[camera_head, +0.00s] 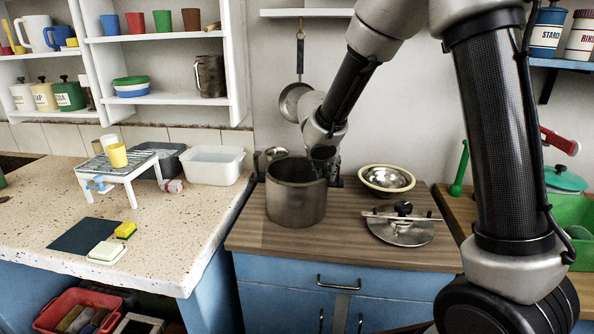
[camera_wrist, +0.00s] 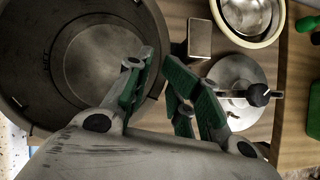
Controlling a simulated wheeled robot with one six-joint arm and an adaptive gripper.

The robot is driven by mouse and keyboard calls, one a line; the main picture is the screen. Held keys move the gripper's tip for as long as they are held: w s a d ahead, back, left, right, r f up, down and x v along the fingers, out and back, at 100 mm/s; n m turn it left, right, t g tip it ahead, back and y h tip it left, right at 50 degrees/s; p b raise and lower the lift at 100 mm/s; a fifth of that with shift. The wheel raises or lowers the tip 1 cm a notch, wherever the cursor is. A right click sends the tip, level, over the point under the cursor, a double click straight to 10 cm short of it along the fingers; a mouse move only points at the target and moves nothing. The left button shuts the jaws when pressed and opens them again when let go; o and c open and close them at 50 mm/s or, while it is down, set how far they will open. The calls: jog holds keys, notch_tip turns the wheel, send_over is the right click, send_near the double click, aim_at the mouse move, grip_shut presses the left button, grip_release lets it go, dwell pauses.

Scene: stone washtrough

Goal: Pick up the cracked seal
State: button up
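I cannot pick out a cracked seal for certain. A dark band (camera_wrist: 22,55) with small pale marks runs round the inside of the mouth of the large metal pot (camera_head: 296,205); whether it is a separate ring I cannot tell. The pot stands upright and lidless on the wooden worktop, and its round floor (camera_wrist: 95,62) shows in the wrist view. My gripper (camera_head: 323,156) is above the pot's right rim. In the wrist view its green-padded fingers (camera_wrist: 160,68) are apart, the left one over the pot's mouth, the right one over its right side. Nothing shows held between them.
A metal lid (camera_head: 400,230) with a dark knob and a rod across it lies right of the pot. A cream-rimmed bowl (camera_head: 387,180) sits behind it. A stone counter (camera_head: 170,235) is at left, with a small white rack (camera_head: 118,175) and a white tub (camera_head: 212,167).

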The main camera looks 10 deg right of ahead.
grip_shut()
jog(key=shift+r, duration=0.1)
jog(key=shift+r, duration=0.1)
jog(key=shift+r, duration=0.2)
jog(key=shift+s+a, duration=0.2)
jog(key=shift+s, duration=0.1)
jog(key=s+a, duration=0.4)
jog(key=s, duration=0.3)
jog(key=s+a, duration=0.4)
jog(key=s, duration=0.4)
jog(key=shift+a, duration=0.2)
